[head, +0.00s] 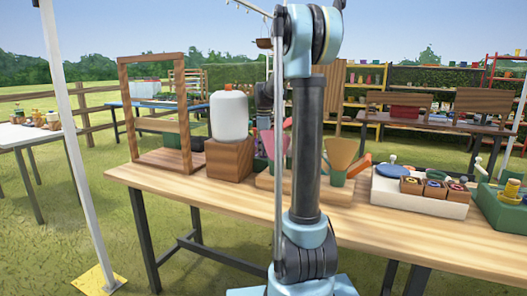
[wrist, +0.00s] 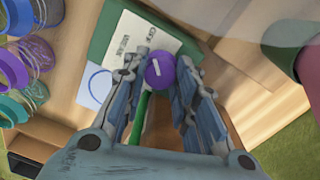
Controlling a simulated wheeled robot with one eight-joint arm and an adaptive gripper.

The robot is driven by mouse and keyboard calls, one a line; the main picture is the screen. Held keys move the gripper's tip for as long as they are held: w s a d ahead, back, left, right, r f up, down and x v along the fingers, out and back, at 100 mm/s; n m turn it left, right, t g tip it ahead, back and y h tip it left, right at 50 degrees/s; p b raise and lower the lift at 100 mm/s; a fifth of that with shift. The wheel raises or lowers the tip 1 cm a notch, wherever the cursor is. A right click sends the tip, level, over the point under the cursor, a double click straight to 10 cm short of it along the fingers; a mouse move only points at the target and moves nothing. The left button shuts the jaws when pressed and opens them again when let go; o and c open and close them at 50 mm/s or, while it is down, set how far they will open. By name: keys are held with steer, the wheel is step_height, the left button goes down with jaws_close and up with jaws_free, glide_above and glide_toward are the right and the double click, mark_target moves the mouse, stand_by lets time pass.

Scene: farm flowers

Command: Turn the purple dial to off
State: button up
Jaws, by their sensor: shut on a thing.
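The purple dial (wrist: 160,72) shows in the wrist view, a round knob with a short white line on its face. It sits at the edge of a green box (wrist: 101,32) with a pale printed label (wrist: 140,42). The label's lettering is turned and too small to read surely. My gripper (wrist: 162,73) is shut on the dial, one fingertip on either side of it. In the head view my own arm covers the middle of the table, and I cannot make out the dial or my fingertips there.
A wooden table (head: 389,222) runs across the head view. It holds a wooden frame (head: 123,105), a white bottle (head: 229,117) on a wooden block, trowel-like tools (head: 341,152) and a white tray (head: 425,205) with small boxes. Several coiled rings (wrist: 36,54) lie left in the wrist view.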

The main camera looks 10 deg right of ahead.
steer(key=shift+m, duration=1.5)
steer(key=o, duration=1.1)
steer(key=shift+w, duration=0.1)
step_height(320, 180, up, 12)
steer(key=shift+a+f, duration=0.1)
steer(key=shift+s, duration=0.25)
